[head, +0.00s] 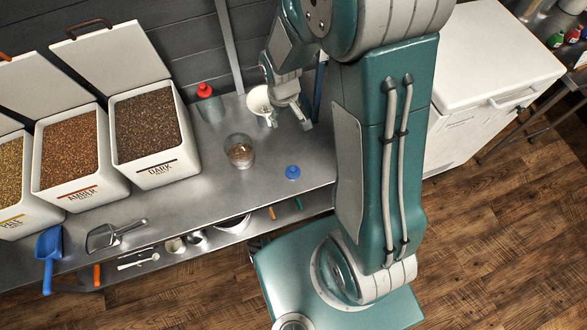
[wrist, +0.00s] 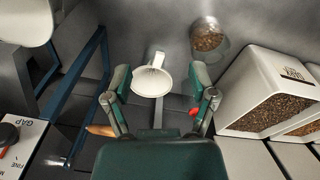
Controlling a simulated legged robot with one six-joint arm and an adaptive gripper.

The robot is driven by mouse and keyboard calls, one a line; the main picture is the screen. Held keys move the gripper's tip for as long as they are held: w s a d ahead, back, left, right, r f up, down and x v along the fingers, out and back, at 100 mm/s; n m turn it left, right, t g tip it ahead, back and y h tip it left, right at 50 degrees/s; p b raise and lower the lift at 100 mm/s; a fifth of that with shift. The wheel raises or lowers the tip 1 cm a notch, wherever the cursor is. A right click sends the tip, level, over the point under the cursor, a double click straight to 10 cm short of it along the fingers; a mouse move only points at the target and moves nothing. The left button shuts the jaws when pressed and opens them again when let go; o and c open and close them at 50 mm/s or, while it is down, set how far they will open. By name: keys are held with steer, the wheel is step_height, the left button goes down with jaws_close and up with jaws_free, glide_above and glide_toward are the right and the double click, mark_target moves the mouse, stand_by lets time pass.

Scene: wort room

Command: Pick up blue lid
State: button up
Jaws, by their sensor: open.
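The small round blue lid (head: 292,172) lies on the steel counter in the head view, near its front edge. My gripper (head: 289,117) is farther back over the counter, beside a white funnel (head: 259,101), and apart from the lid. In the wrist view my gripper (wrist: 160,78) is open, with the funnel (wrist: 153,82) showing between its fingers. I cannot tell whether it touches the funnel. I do not make out the lid in the wrist view.
A glass jar of grain (head: 240,151) stands left of the lid. A red-capped bottle (head: 208,103) stands farther back. White grain bins (head: 150,140) fill the counter's left. A metal scoop (head: 115,235) and a blue scoop (head: 48,250) lie near the front edge. Counter around the lid is clear.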

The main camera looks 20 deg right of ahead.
steer(key=n+g, duration=0.2)
glide_toward(292, 168)
steer(key=shift+m, duration=0.3)
steer(key=f, duration=0.2)
steer(key=s+f, duration=0.1)
steer(key=f, duration=0.2)
steer(key=shift+s, duration=0.15)
steer(key=shift+d+f, duration=0.2)
steer(key=shift+f, duration=1.2)
steer(key=shift+d+f, duration=0.15)
steer(key=shift+f, duration=1.2)
jaws_close()
